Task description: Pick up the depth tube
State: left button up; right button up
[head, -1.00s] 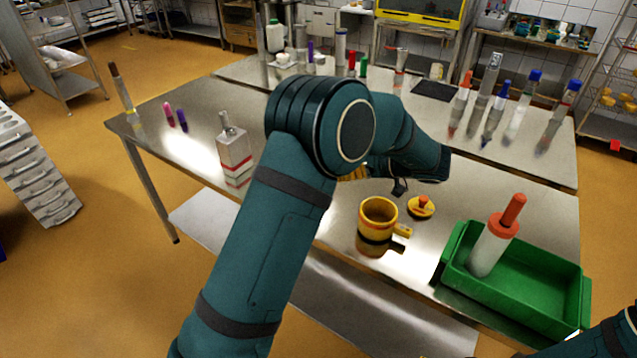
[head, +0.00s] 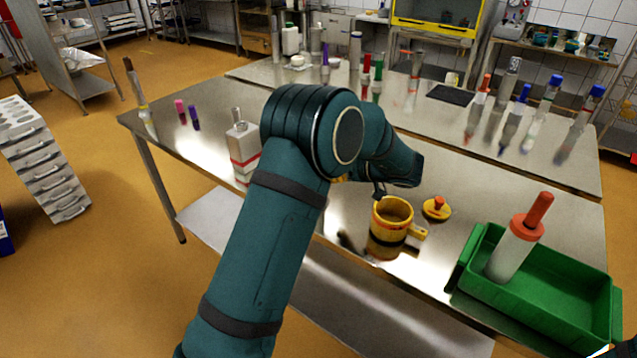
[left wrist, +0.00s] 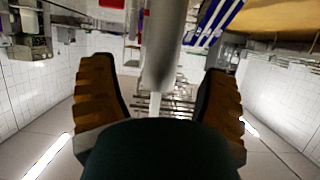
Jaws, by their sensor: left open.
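My left gripper (left wrist: 157,70) is open in the left wrist view, with one brown ridged finger on each side. A smooth grey cylinder with a thin pale rod at its end, probably the depth tube (left wrist: 165,45), shows between the fingers. Clear gaps on both sides keep it apart from them. Its other end runs out of the picture. In the head view my left arm hides most of the gripper and whatever stands in front of it. I cannot make out the depth tube there for certain.
A yellow mug (head: 388,240) stands just below my left wrist, with a small yellow lid (head: 436,209) beside it. A green tray (head: 598,304) at the right holds a white, orange-topped plunger (head: 512,250). A square bottle (head: 243,150) stands left of my arm.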

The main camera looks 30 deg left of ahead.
pick_arm(q)
jog(key=b+x, duration=0.1)
jog(key=x, duration=0.4)
jog(key=shift+f, duration=0.3)
jog(key=shift+s+r, duration=0.1)
grip_shut()
